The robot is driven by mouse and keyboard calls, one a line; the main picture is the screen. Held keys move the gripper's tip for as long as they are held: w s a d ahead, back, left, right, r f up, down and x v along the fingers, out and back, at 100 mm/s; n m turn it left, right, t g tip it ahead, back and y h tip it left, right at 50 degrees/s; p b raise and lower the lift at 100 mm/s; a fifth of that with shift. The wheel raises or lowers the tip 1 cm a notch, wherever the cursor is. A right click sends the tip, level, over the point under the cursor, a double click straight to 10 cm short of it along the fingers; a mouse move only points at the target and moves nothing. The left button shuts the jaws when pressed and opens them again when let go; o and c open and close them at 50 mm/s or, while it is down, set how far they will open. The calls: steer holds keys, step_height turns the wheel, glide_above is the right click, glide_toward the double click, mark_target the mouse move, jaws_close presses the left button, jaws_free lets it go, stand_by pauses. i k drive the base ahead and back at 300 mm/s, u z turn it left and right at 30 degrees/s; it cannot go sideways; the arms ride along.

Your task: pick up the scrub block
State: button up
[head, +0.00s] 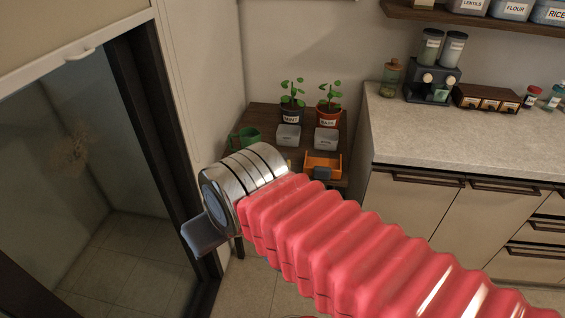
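I cannot pick out the scrub block for certain; a small dark grey-blue piece (322,172) shows at the front of an orange tray (323,159), and I cannot tell whether it is the block or part of something else. My gripper (207,234) is at the end of my red ribbed arm, beyond the silver wrist. One dark grey finger shows at the lower left of the wrist; the rest is hidden behind it. Whether it is open or holds anything cannot be seen. It appears in front of and left of the dark wooden stand (262,115).
The stand holds two potted plants (292,115) (328,117), two pale containers (288,138) (326,141) and a green pot (248,138). A glass-panelled door (80,160) is close at left. A counter (450,138) with jars stands right. My arm hides much of the floor.

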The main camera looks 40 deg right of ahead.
mark_target(285, 157)
steer(key=k, duration=0.65)
steer(key=z, duration=0.45)
steer(key=i, duration=2)
steer(key=z, duration=0.05)
